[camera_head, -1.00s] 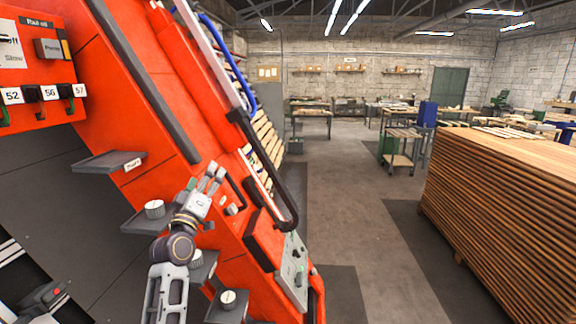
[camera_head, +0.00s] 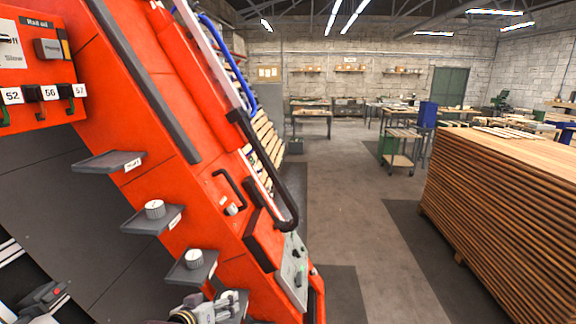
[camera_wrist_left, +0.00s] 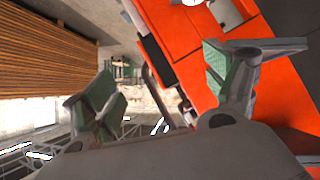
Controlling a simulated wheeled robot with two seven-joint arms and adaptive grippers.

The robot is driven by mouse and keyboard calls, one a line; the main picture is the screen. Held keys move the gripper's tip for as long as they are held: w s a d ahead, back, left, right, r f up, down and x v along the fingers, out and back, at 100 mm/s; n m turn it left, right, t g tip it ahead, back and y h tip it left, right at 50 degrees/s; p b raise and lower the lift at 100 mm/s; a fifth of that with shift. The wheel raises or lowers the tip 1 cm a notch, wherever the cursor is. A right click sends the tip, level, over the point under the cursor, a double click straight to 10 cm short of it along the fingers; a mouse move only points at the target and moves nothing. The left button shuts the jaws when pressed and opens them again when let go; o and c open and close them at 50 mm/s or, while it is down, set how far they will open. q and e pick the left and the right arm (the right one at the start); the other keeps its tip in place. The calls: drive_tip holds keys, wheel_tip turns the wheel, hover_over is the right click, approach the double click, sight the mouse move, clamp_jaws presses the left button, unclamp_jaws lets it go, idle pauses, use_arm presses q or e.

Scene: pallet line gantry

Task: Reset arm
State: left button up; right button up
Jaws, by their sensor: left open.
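My left gripper (camera_head: 232,303) shows at the bottom of the head view, in front of the lower part of the red machine (camera_head: 185,80). In the left wrist view my left gripper (camera_wrist_left: 160,95) has its two green-padded fingers spread wide, with nothing between them. The red machine (camera_wrist_left: 185,50) and its dark handle show beyond the fingers there. Most of my left arm is below the head view's edge. My right gripper is in neither view.
Small grey shelves with white knobs (camera_head: 154,209) (camera_head: 194,259) jut from the machine near my left gripper. A black handrail (camera_head: 265,170) runs down its side. A tall stack of wooden boards (camera_head: 500,200) stands at the right. The floor between (camera_head: 345,220) is clear.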

use_arm(q)
drive_tip(key=s+a+f+m+g+y, duration=0.1)
drive_tip(key=s+f+g, duration=0.4)
drive_tip(key=s, duration=0.6)
drive_tip(key=s+a+f+m+g+y, duration=0.1)
drive_tip(key=s+a+f+g+y, duration=0.15)
drive_tip(key=s+f, duration=0.6)
drive_tip(key=s+f+g, duration=0.1)
drive_tip(key=s+f, duration=0.2)
drive_tip(key=f, duration=1.3)
drive_tip(key=s+f, duration=0.2)
drive_tip(key=f, duration=1.3)
drive_tip(key=s+a+f+g, duration=0.1)
drive_tip(key=s+a+f, duration=0.2)
drive_tip(key=s+f, duration=1.6)
drive_tip(key=s, duration=0.3)
drive_tip(key=shift+s+f+m+h, duration=0.15)
drive_tip(key=shift+s+m+h, duration=0.05)
drive_tip(key=shift+m+h, duration=0.15)
drive_tip(key=shift+a+g, duration=0.1)
drive_tip(key=shift+g, duration=0.15)
